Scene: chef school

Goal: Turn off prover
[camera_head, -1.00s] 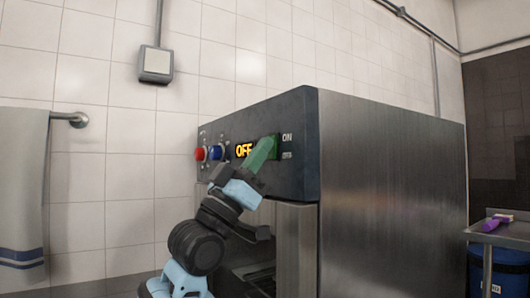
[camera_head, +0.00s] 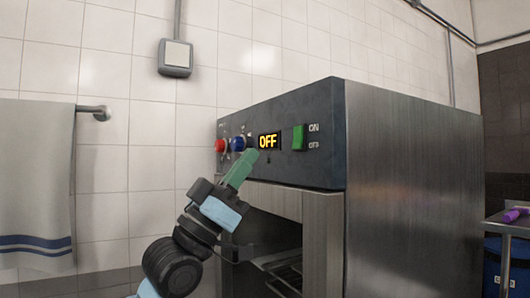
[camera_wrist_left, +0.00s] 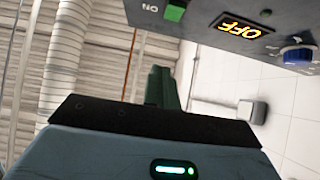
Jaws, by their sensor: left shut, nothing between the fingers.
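The prover (camera_head: 415,190) is a metal cabinet with a dark control panel across its front top. Its display (camera_head: 268,141) reads OFF in yellow; it also shows in the left wrist view (camera_wrist_left: 242,25). Right of the display is a green switch (camera_head: 298,137) between ON and OFF labels, also visible in the left wrist view (camera_wrist_left: 174,10). My left gripper (camera_head: 247,158) is shut and empty, its green fingertips just below and left of the display, apart from the switch. In the left wrist view its fingers (camera_wrist_left: 161,88) are together. My right gripper is not in view.
A red knob (camera_head: 220,146) and a blue knob (camera_head: 238,144) sit left of the display. The open chamber with racks (camera_head: 285,270) lies under the panel. A towel (camera_head: 35,185) hangs on a wall bar at left. A side table (camera_head: 508,222) stands at right.

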